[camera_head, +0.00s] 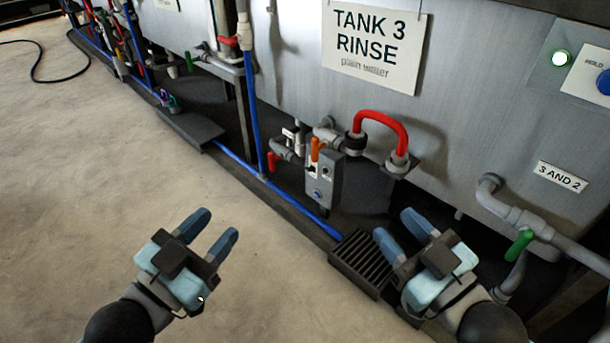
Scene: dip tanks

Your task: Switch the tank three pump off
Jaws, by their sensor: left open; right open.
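The tank 3 sign (376,42), reading "TANK 3 RINSE plain water", hangs on the metal tank wall. Below it a small grey control box (323,182) is mounted low by the pipes. It carries a small dark switch, a blue button (317,194) and a dark round fitting; the switch's position is too small to tell. An orange handle (317,148) stands upright at the box's top. My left gripper (209,234) is open and empty over the floor, left of the box. My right gripper (399,230) is open and empty, right of and below the box in the picture.
A red hose loop (382,122) is right of the box. A red-handled valve (272,161) is left of it. A green-handled valve (519,247) and pipes stand at the right. A floor grate (360,262) lies between the grippers.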

